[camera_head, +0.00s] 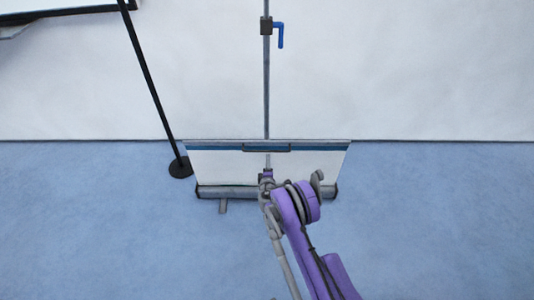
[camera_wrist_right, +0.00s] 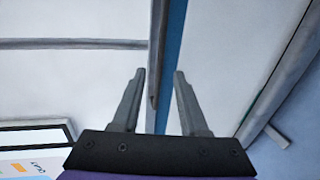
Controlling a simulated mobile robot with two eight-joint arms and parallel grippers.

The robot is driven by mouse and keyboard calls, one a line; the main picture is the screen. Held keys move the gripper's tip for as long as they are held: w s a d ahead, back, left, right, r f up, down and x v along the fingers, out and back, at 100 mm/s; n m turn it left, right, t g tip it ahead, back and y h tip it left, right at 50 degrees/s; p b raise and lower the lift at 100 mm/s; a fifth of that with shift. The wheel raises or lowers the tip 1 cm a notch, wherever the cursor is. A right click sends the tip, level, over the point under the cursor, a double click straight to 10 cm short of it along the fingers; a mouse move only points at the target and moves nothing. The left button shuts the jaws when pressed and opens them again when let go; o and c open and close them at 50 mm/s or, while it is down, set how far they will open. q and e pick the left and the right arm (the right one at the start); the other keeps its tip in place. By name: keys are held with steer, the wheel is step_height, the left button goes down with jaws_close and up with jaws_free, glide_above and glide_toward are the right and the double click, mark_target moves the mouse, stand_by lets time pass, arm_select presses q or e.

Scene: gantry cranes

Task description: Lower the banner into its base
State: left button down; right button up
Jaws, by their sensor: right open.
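The banner is a white panel (camera_head: 222,163) with a blue strip and a dark handle (camera_head: 267,148) along its top edge. It stands low, pulled only a short way out of its grey base (camera_head: 218,192) on the floor. My right gripper (camera_head: 267,173) is in front of the panel, below the handle in the head view. In the right wrist view its open fingers (camera_wrist_right: 160,74) straddle the handle (camera_wrist_right: 154,60) and blue strip (camera_wrist_right: 174,38); I cannot tell how far apart in depth they are. The base (camera_wrist_right: 284,80) runs along the right there. My left gripper is out of view.
A grey pole (camera_head: 266,90) with a blue lever (camera_head: 281,35) rises behind the banner. A black post (camera_head: 150,80) on a round foot (camera_head: 180,168) stands left. A white wall (camera_head: 420,70) is behind; blue floor (camera_head: 440,220) is clear at right.

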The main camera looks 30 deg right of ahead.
mark_target(268, 151)
steer(key=b+x, duration=0.1)
steer(key=x, duration=0.8)
steer(key=shift+s, duration=0.1)
jaws_close()
stand_by(1.1)
